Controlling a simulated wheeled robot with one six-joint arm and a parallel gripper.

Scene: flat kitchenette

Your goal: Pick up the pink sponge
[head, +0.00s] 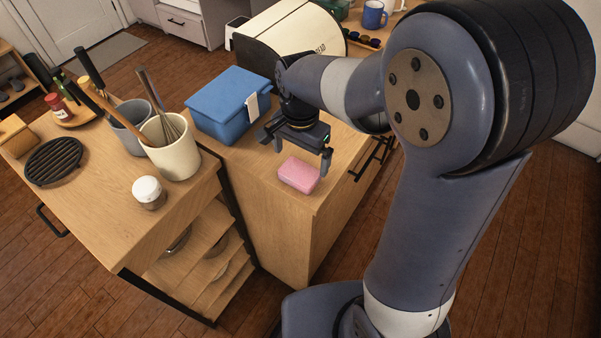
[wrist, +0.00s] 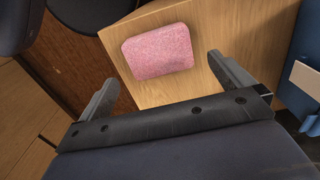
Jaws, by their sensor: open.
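The pink sponge (head: 299,175) lies flat on the wooden counter top, near the counter's front corner. In the wrist view the sponge (wrist: 158,50) is fully visible, beyond the fingertips and between their lines. My gripper (head: 302,153) hangs above the counter, just behind the sponge in the head view. It is open and empty, with its two fingers spread apart in the wrist view (wrist: 160,75). The fingers do not appear to touch the sponge.
A blue box (head: 222,108) with a lid stands on the counter left of my gripper. A bread bin (head: 290,45) stands behind. On the left counter are a cream utensil crock (head: 172,158) and a small white-lidded jar (head: 149,193). The counter edge is close to the sponge.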

